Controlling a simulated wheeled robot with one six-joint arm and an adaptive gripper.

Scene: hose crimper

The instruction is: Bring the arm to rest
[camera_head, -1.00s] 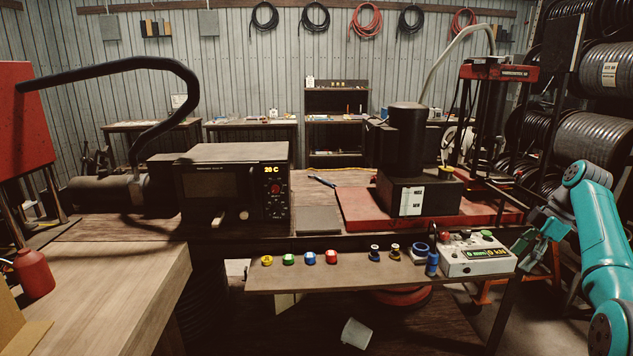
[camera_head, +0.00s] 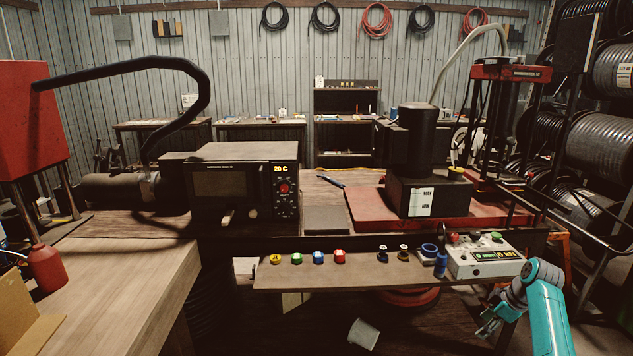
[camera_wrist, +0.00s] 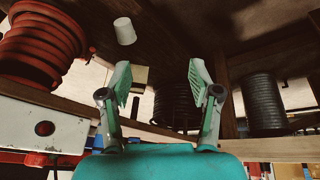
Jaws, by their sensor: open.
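My teal arm reaches in at the lower right of the head view. My gripper (camera_head: 486,330) hangs low there, below and in front of the right end of the narrow shelf (camera_head: 330,277). In the wrist view my gripper (camera_wrist: 157,78) has its two fingers spread wide apart with nothing between them. Beyond the fingers the wrist view shows the underside of the bench, a white cup (camera_wrist: 124,31) and a red hose coil (camera_wrist: 40,45).
The control box (camera_head: 484,256) with a green display stands on the shelf's right end, close above my gripper. Hose reels (camera_head: 600,140) stand at the right. The white cup (camera_head: 363,334) lies on its side below.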

